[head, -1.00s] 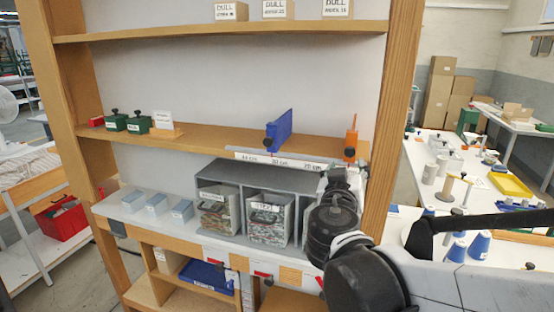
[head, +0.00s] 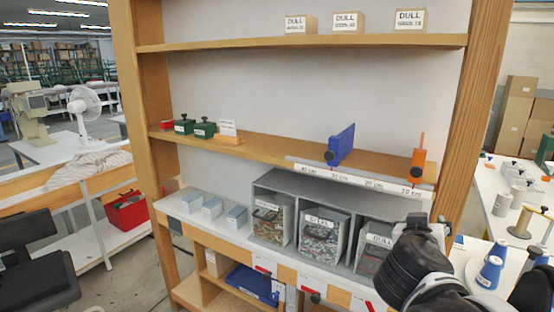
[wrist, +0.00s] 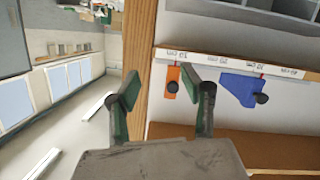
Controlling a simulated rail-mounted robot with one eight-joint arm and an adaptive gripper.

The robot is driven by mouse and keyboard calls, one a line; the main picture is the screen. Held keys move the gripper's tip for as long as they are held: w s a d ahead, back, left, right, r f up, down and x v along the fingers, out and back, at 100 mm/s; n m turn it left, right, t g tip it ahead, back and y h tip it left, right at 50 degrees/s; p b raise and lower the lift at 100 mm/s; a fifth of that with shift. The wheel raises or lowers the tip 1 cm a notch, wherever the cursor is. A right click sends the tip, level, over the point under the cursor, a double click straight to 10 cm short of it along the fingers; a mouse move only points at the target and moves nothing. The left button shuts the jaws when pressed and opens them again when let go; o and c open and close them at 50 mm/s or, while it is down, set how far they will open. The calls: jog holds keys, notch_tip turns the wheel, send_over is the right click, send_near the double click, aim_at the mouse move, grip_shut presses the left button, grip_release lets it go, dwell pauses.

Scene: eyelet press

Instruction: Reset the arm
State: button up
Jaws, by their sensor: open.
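My arm shows at the lower right of the head view, in front of the right end of the wooden shelf unit (head: 480,110). My gripper (wrist: 165,88) shows in the wrist view with its two green-padded fingers spread apart and nothing between them. Behind the fingers are the shelf's wooden upright and an orange block (wrist: 172,82). A blue block (wrist: 238,90) is to the right. In the head view the orange block (head: 417,165) and the blue block (head: 341,145) stand on the middle shelf behind a ruler strip (head: 360,180). My fingertips are hard to make out in the head view.
A grey three-bay bin rack (head: 268,182) stands on the lower white shelf, with blue-grey boxes (head: 212,208) to its left. Green weights (head: 204,128) sit on the middle shelf. A white table with blue cones (head: 490,270) lies to the right.

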jog(key=s+a+f+n+g+y+b, duration=0.3)
jog(key=s+a+f+g+y, duration=0.2)
jog(key=s+a+f+y, duration=0.3)
jog(key=s+a+f, duration=0.3)
jog(key=s+f, duration=0.1)
jog(key=f, duration=0.2)
jog(key=shift+s+n+y, duration=0.3)
jog(key=shift+n, duration=0.1)
